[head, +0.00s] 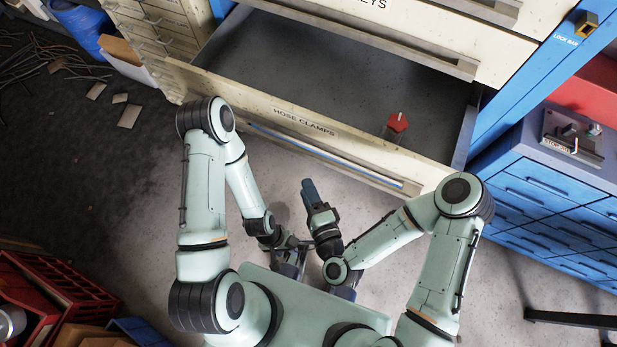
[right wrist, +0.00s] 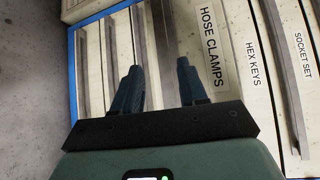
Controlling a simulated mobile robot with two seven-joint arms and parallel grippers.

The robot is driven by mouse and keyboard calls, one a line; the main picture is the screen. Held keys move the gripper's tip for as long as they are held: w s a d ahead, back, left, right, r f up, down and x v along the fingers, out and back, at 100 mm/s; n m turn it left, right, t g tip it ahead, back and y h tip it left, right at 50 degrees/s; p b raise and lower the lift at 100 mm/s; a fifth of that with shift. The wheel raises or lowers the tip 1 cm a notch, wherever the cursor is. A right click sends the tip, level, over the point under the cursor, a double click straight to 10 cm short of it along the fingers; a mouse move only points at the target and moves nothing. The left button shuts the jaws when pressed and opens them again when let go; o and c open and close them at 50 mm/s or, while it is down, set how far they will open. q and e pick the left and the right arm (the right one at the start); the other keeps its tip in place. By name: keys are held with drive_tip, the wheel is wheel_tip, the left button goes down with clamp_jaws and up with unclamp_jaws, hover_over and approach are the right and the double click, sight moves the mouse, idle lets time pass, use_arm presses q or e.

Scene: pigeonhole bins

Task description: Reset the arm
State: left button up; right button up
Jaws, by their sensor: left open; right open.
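My right gripper (head: 308,186) is raised over the floor just in front of the open drawer marked HOSE CLAMPS (head: 290,112). In the right wrist view its two blue fingers (right wrist: 158,68) stand apart with nothing held between them. My left gripper (head: 290,262) is lower in the head view, close to my body. It is open, partly hidden by my own arm parts, and I see nothing in it. Both arms are bent at the elbow, with the forearms turned inward.
A red-topped object (head: 397,123) stands in the open drawer near its front. A blue drawer cabinet (head: 555,200) with a metal device (head: 572,135) on top is at the right. Red crates (head: 55,290) are at lower left. Scraps (head: 128,115) lie on the dark floor.

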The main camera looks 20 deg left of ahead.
idle(0.3)
drive_tip(key=d+f+n+g+h+p, duration=0.2)
drive_tip(key=d+f+n+g, duration=0.25)
drive_tip(key=f, duration=0.25)
use_arm(q)
wheel_tip(320, 180, up, 7)
drive_tip(key=w+p, duration=0.2)
drive_tip(key=p, duration=0.2)
drive_tip(key=shift+w, duration=0.35)
use_arm(e)
drive_tip(key=s+d+f+n+g+h, duration=0.1)
drive_tip(key=s+d+f+g, duration=0.3)
drive_tip(key=d, duration=0.5)
drive_tip(key=s+d+f+n+g+h, duration=0.2)
drive_tip(key=s+d+f+g+h, duration=0.1)
drive_tip(key=d, duration=0.5)
drive_tip(key=s+g+h, duration=0.1)
drive_tip(key=s+g, duration=0.1)
drive_tip(key=s, duration=0.1)
drive_tip(key=shift+s+d+f, duration=0.35)
drive_tip(key=shift+s+d, duration=0.05)
use_arm(q)
drive_tip(key=shift+w+d+f, duration=0.1)
